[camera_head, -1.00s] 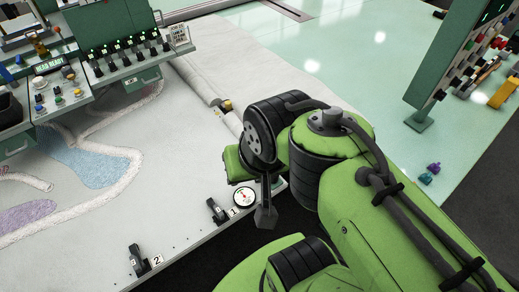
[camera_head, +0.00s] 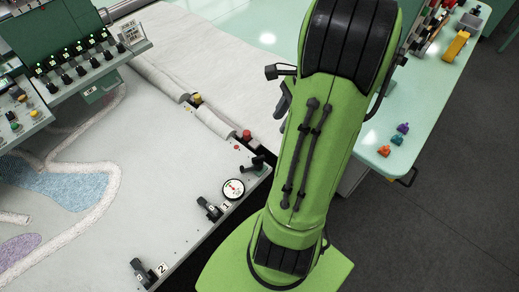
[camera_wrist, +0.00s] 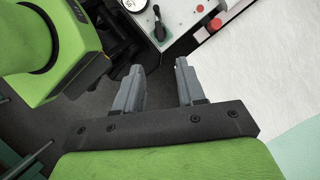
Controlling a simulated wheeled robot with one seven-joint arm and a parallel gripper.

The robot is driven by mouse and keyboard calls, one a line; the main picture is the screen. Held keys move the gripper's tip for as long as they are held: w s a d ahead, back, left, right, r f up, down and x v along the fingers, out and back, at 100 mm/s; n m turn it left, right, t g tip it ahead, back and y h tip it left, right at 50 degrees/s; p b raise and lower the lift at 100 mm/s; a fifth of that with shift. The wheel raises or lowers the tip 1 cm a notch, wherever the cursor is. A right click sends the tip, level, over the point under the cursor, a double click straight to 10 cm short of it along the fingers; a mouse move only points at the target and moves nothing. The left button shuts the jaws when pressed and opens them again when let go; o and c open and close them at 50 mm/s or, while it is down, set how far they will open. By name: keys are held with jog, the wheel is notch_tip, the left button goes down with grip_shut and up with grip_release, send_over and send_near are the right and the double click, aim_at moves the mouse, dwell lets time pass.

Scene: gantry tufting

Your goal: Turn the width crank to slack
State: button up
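A black crank-like handle (camera_head: 252,163) stands at the near corner of the white cloth frame, beside a round white dial (camera_head: 232,189) with a red mark. No readable label confirms it as the width crank. In the wrist view the handle (camera_wrist: 159,29) stands beyond the fingertips, with the dial (camera_wrist: 134,4) to its left. My gripper (camera_wrist: 158,66) is open and empty, its two grey fingers apart and not touching the handle. In the head view my arm hides most of the gripper; a grey finger shows at its left edge, off the frame's corner.
Black clamps marked 1 (camera_head: 208,208) and 2 (camera_head: 141,272) sit along the frame's near edge. A red knob (camera_head: 247,135) stands behind the handle. A green control panel (camera_head: 75,62) is at upper left. A pale green table (camera_head: 375,120) with small coloured pieces lies right of my arm.

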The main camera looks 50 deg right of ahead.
aim_at(259, 157)
jog(key=b+x, duration=0.5)
jog(key=x, duration=1)
jog(key=shift+a+f+b, duration=0.3)
jog(key=shift+f+b, duration=0.05)
grip_shut()
